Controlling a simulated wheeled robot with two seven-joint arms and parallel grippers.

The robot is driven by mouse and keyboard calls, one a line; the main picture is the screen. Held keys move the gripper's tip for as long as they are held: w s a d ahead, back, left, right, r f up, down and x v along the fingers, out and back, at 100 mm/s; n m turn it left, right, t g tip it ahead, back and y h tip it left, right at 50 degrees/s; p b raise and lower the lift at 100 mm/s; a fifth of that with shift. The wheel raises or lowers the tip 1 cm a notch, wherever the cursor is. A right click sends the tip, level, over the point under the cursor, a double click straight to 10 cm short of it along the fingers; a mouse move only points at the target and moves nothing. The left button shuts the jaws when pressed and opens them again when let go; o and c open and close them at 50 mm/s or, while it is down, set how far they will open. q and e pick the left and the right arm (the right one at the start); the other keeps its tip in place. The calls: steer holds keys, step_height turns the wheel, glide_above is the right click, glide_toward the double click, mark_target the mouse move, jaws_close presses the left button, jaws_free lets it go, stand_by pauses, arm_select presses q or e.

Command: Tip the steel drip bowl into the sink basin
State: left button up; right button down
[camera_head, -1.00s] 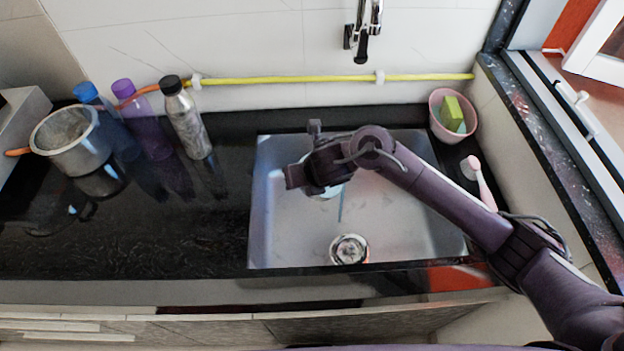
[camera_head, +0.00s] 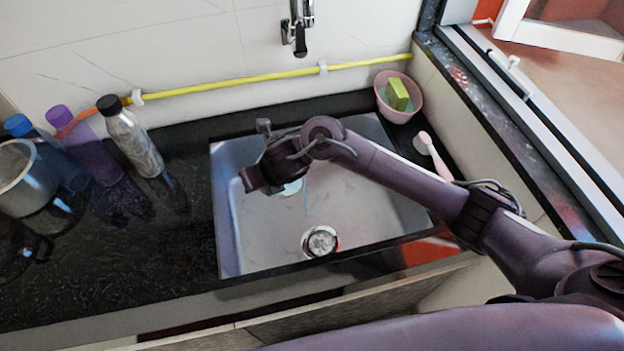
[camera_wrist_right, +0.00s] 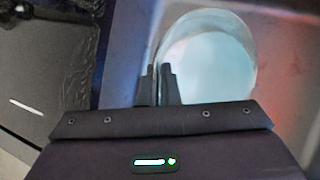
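The steel sink basin (camera_head: 375,190) is set into the black counter, with a round drain (camera_head: 320,241) near its front. My right gripper (camera_head: 250,180) is over the left part of the basin. In the wrist view its two fingers (camera_wrist_right: 158,85) are close together on the left rim of a round, shiny bowl (camera_wrist_right: 208,65) with a pale bluish inside, which I take for the steel drip bowl. In the head view only a small pale part of the bowl (camera_head: 292,188) shows beneath the gripper. Its tilt is hard to tell. My left gripper is not in view.
A tap (camera_head: 298,30) hangs on the wall behind the basin. A pink bowl with a green sponge (camera_head: 398,95) and a pink brush (camera_head: 432,152) stand right of the basin. Bottles (camera_head: 135,140) and a metal pot (camera_head: 25,180) stand left. The counter's front left is clear.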

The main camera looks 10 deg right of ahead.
steer(key=shift+d+r+y+b, duration=0.2)
steer(key=shift+y+b, duration=0.1)
steer(key=shift+b, duration=0.1)
steer(key=shift+d+r+y, duration=0.15)
steer(key=shift+r+y, duration=0.05)
steer(key=shift+y, duration=0.1)
stand_by(0.8)
steer(key=shift+d+r+m+y+b, duration=0.1)
steer(key=shift+d+m+y+b, duration=0.25)
steer(key=shift+b, duration=0.3)
steer(key=shift+r+y, duration=0.25)
